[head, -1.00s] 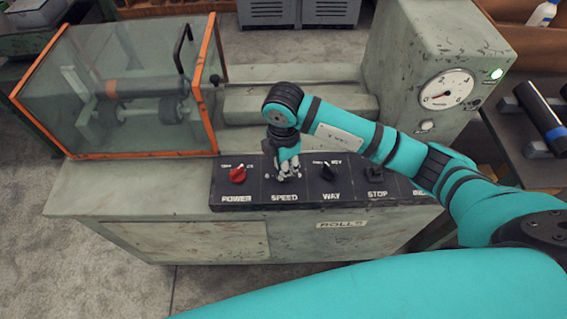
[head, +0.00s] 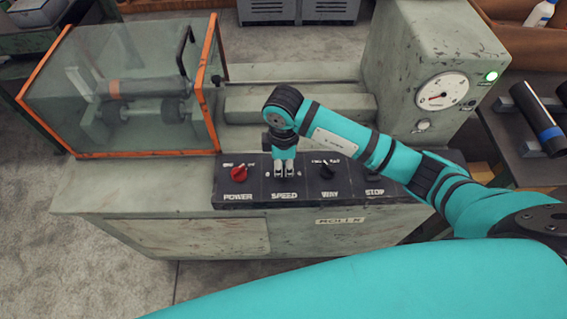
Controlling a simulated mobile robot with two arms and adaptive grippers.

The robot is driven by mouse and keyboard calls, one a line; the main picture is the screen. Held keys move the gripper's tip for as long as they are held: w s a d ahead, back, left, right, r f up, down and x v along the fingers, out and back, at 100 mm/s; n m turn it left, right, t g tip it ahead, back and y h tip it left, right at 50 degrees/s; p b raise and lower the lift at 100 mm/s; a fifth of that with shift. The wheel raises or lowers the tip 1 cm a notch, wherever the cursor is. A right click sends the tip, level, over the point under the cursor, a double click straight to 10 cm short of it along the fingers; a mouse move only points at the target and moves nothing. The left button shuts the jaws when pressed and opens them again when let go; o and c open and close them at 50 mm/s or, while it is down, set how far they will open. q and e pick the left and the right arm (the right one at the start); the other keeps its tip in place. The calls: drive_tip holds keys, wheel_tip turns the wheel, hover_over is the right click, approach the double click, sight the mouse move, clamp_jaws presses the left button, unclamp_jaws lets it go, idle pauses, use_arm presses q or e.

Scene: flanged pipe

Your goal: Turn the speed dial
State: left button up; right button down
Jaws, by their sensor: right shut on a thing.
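The black control panel (head: 222,197) on the machine's front carries labels POWER, SPEED, WAY and STOP. My right gripper (head: 284,172) points down at the SPEED position and is shut on the speed dial, which the fingers hide. The red power knob (head: 239,174) is to its left and the black way knob (head: 327,171) to its right, both clear of the fingers. My left gripper is not in view.
A glass guard box with an orange frame (head: 209,95) stands left on the machine, with a roller inside. A round gauge (head: 442,91) and a lit green lamp (head: 492,76) are on the grey housing at right. Dark cylinders (head: 538,118) lie on a side table.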

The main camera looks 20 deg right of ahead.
sight(284, 167)
drive_tip(key=shift+w+r, duration=0.1)
drive_tip(key=shift+w, duration=0.05)
drive_tip(key=c, duration=1.4)
unclamp_jaws()
drive_tip(key=shift+o, duration=0.2)
wheel_tip(284, 167, up, 12)
